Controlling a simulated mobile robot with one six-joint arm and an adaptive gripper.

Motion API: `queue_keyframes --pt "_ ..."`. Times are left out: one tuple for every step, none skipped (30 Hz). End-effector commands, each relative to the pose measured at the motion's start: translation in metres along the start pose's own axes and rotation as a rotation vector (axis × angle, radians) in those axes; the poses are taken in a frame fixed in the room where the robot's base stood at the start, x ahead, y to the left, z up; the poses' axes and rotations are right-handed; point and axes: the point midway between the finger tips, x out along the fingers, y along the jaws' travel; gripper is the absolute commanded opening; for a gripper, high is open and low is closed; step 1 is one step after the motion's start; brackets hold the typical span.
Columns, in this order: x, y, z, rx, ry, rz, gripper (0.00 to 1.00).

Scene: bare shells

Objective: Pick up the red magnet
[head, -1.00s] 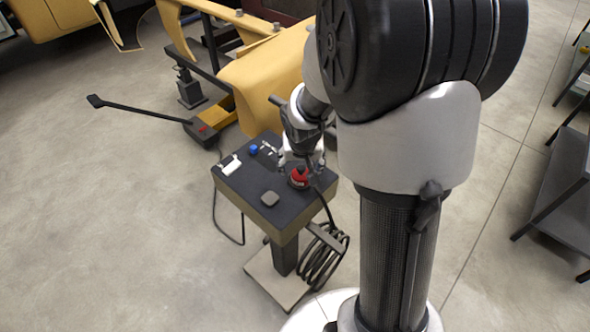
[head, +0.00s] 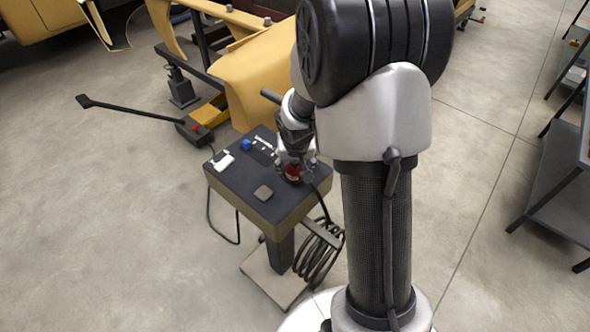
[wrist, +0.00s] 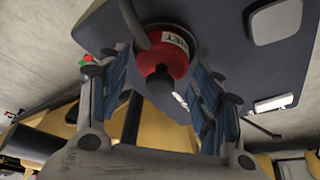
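The red magnet (head: 293,174) stands on the dark top of a small pedestal table (head: 236,189). In the wrist view the magnet (wrist: 176,62) is a round red body with a white label, a dark knob and a grey cable. My gripper (head: 294,170) is at the magnet, its fingers partly hiding it in the head view. In the wrist view my gripper (wrist: 160,72) is open, with one blue-padded finger on each side of the magnet. Small gaps seem to show between pads and magnet; contact is not clear.
On the tabletop are a white item (head: 222,161), a blue piece (head: 246,145) and a grey block (head: 263,193). A coiled black cable (head: 319,255) hangs at the table's side. A yellow car body (head: 255,85) stands behind. Open floor lies to the left.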

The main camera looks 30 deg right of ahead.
Motion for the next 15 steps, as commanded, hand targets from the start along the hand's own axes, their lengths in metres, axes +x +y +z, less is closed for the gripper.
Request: queue_keyframes --pt "-0.0001 0.0000 0.0001 0.000 0.000 0.000 0.53" --pt "-0.0001 0.0000 0.0001 0.000 0.000 0.000 0.51" --pt "-0.0001 0.0000 0.0001 0.000 0.000 0.000 0.48" --pt "-0.0001 0.0000 0.0002 0.000 0.000 0.000 0.46" --pt "-0.0001 0.0000 0.0002 0.000 0.000 0.000 0.44" --pt "-0.0001 0.0000 0.0002 0.000 0.000 0.000 0.42" --pt "-0.0001 0.0000 0.0002 0.000 0.000 0.000 0.40" --pt "-0.0001 0.0000 0.0002 0.000 0.000 0.000 0.38" --pt "-0.0001 0.0000 0.0002 0.000 0.000 0.000 0.35" --pt "-0.0001 0.0000 0.0002 0.000 0.000 0.000 0.33" --pt "-0.0001 0.0000 0.0002 0.000 0.000 0.000 0.31" --pt "-0.0001 0.0000 0.0002 0.000 0.000 0.000 0.28" --pt "-0.0001 0.0000 0.0002 0.000 0.000 0.000 0.26" --pt "-0.0001 0.0000 0.0002 0.000 0.000 0.000 0.24" --pt "-0.0001 0.0000 0.0002 0.000 0.000 0.000 0.22"
